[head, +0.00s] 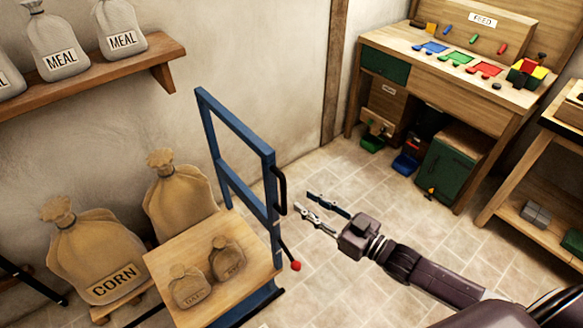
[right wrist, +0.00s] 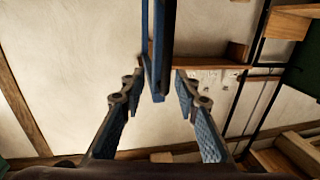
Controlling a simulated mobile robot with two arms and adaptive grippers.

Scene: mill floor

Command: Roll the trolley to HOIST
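The trolley has a blue upright frame (head: 240,150) and a wooden deck (head: 235,295). In the right wrist view a blue post (right wrist: 158,45) shows ahead between the open fingers. My left gripper is not in view. No HOIST sign shows.
Large tan sacks, one marked CORN (head: 110,270), stand left of the trolley. A shelf (head: 95,85) with MEAL sacks is on the wall above. A wooden FEED bench (head: 440,85) stands at the back right, with a green cabinet (head: 448,170) below. Tiled floor (head: 345,160) between is clear.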

